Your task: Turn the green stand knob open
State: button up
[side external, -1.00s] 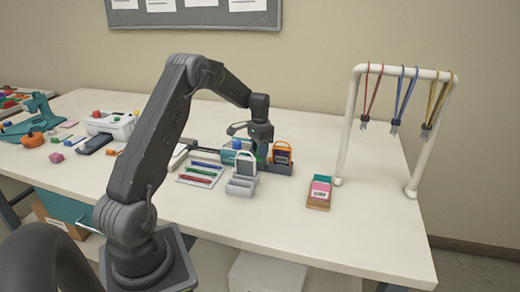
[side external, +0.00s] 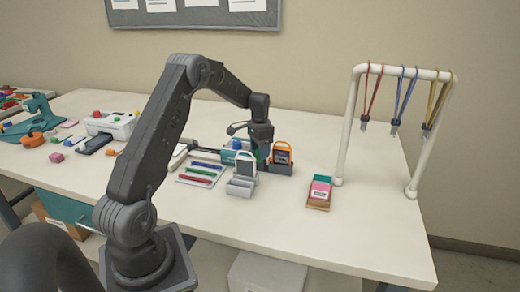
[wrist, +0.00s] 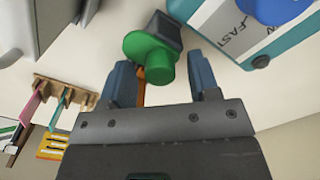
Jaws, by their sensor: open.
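The green knob (wrist: 150,56) shows in the wrist view, attached to a dark block (wrist: 162,28). My gripper (wrist: 160,66) is open, with one blue-grey finger on each side of the knob. Gaps show between the knob and the fingers, so it does not look clamped. In the side external view my gripper (side external: 261,150) points down among the stands at the table's middle. The knob is mostly hidden there.
A grey stand with a white-faced card (side external: 245,164) and a dark stand with an orange-framed badge (side external: 283,153) are close by. A teal-edged white box (wrist: 255,30) is beside the knob. A tray of pens (side external: 200,174) lies left; a lanyard rack (side external: 410,72) stands right.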

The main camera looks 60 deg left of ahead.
notch_tip(320, 180, up, 14)
dwell(0.5)
jog(key=s+d+r+t, duration=0.1)
jog(key=s+d+r, duration=0.15)
jog(key=d, duration=0.45)
jog(key=s+d+r+t+y, duration=0.1)
jog(key=s+d+r, duration=0.1)
jog(key=d+r, duration=0.35)
jog(key=s+d+r+t, duration=0.1)
jog(key=s+d, duration=0.2)
jog(key=d, duration=0.5)
jog(key=s+d+f+t+h, duration=0.1)
jog(key=s+d+f+t, duration=0.1)
jog(key=s+d, duration=1.1)
jog(key=s+f, duration=0.1)
jog(key=s, duration=0.1)
jog(key=shift+s+f+t, duration=0.15)
jog(key=shift+s+t, duration=0.15)
jog(key=shift+s, duration=0.1)
